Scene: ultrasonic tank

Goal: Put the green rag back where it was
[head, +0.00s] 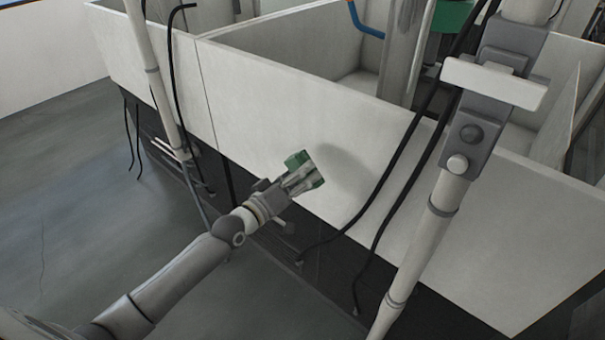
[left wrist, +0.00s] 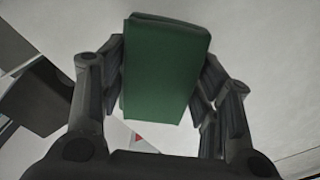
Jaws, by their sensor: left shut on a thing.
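The green rag (head: 297,160) is a small folded block held in my left gripper (head: 301,178), in front of the white tank wall in the head view. In the left wrist view the rag (left wrist: 163,68) sits between the two dark fingers of the left gripper (left wrist: 163,85), which is shut on it. The rag is clear of the floor. I cannot tell whether it touches the wall. My right gripper is not in view.
The white tank (head: 270,100) has open compartments and high walls. A pale vertical pipe with a grey valve block (head: 470,130) stands at the right, and another pipe (head: 150,75) at the left. Black cables (head: 405,150) hang over the front wall. The grey floor (head: 70,210) at left is clear.

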